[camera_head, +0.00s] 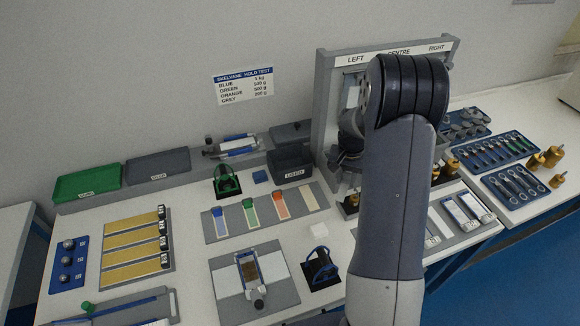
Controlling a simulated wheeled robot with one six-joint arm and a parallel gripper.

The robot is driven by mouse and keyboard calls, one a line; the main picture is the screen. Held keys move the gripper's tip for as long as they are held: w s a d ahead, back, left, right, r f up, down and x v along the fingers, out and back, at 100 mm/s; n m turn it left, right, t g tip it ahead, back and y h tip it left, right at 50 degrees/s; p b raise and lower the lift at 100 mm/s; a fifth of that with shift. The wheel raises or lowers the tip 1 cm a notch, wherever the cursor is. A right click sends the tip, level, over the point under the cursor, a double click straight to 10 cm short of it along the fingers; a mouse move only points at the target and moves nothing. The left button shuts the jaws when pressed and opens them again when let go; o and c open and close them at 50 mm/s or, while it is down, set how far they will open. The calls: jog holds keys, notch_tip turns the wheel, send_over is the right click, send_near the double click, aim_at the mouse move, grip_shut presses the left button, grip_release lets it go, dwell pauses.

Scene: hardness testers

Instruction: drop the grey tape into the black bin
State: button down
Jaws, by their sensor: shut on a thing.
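The black bin (290,166), with a pale label on its front, stands at the back of the bench, left of the grey frame. My gripper (338,163) is a dark shape just right of the bin, mostly hidden behind my own arm. It is shut on the grey tape, which is too small and covered to make out. The tape board (222,233) lies in front of the bin. It carries blue, green and orange tapes on pale strips. Its rightmost pale strip (308,198) shows no coloured tape.
A green tray (87,182) and a dark grey tray (158,166) sit at the back left. The grey frame (327,90) stands behind my arm. Brass weights (546,157) stand right.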

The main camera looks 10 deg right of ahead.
aim_at(294, 154)
jog(key=w, duration=0.1)
jog(key=w+r, duration=0.1)
jog(key=w, duration=0.3)
jog(key=shift+a+r, duration=0.15)
jog(key=shift+r, duration=0.15)
jog(key=w+a+f, duration=0.2)
jog(key=w+a, duration=0.9)
jog(key=w, duration=0.3)
jog(key=shift+s+a+f+b, duration=0.1)
jog(key=shift+s+f+b, duration=0.1)
jog(key=shift+f+b, duration=0.95)
jog(key=shift+s+a+f+b, duration=0.15)
jog(key=shift+f+b, duration=0.3)
jog(key=shift+f, duration=1.25)
jog(key=shift+d, duration=0.1)
jog(key=c, duration=1.1)
grip_release()
jog(key=shift+w+r, duration=0.1)
jog(key=shift+r, duration=0.1)
